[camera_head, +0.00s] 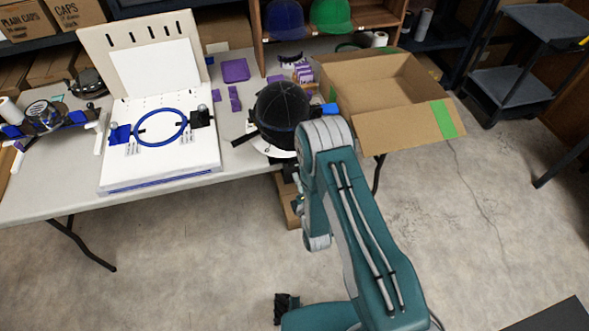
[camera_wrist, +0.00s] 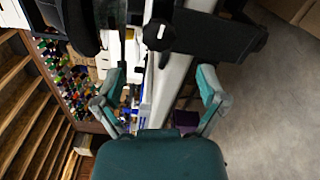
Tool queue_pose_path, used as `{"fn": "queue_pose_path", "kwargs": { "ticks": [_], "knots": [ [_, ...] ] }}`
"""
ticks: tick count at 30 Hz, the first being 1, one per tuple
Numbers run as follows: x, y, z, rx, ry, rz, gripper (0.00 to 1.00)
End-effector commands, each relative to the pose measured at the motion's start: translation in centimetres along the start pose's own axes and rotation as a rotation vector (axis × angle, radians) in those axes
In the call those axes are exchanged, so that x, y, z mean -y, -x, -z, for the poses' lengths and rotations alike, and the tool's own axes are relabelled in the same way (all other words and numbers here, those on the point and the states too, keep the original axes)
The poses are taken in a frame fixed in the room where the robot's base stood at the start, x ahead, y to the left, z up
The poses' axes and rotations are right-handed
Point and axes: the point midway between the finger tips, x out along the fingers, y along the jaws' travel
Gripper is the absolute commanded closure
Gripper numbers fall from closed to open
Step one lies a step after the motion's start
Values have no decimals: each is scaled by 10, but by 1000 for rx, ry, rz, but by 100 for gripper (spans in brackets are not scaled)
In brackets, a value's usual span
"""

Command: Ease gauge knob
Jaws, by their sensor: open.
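A dark round knob with a pale mark (camera_wrist: 157,36) shows at the top middle of the wrist view, on a black fitting (camera_wrist: 228,36) beside a white bar. It looks like the gauge knob. My gripper (camera_wrist: 162,76) is open, with its two fingers spread on either side of the white bar and the knob beyond the fingertips, apart from them. In the head view my arm hides most of my gripper. A dark cap (camera_head: 281,108) sits on a white-based stand at the table's front edge, just left of my arm.
A white board with a blue hoop (camera_head: 160,128) stands on the table (camera_head: 60,200) at left. An open cardboard box (camera_head: 385,90) is at right. Purple pieces (camera_head: 235,70) lie behind. A dark cart (camera_head: 515,90) stands far right. The right floor is mostly clear.

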Motion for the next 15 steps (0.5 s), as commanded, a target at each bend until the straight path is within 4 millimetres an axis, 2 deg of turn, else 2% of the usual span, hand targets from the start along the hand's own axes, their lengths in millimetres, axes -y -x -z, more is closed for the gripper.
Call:
{"fn": "queue_pose_path", "kwargs": {
  "ticks": [3,6,10,15],
  "knots": [
    [1,24,1,-2,0,4,9],
    [1,38,1,-2,0,3,9],
    [1,47,1,-1,0,1,9],
    [0,50,1,-1,0,1,9]
  ]
}}
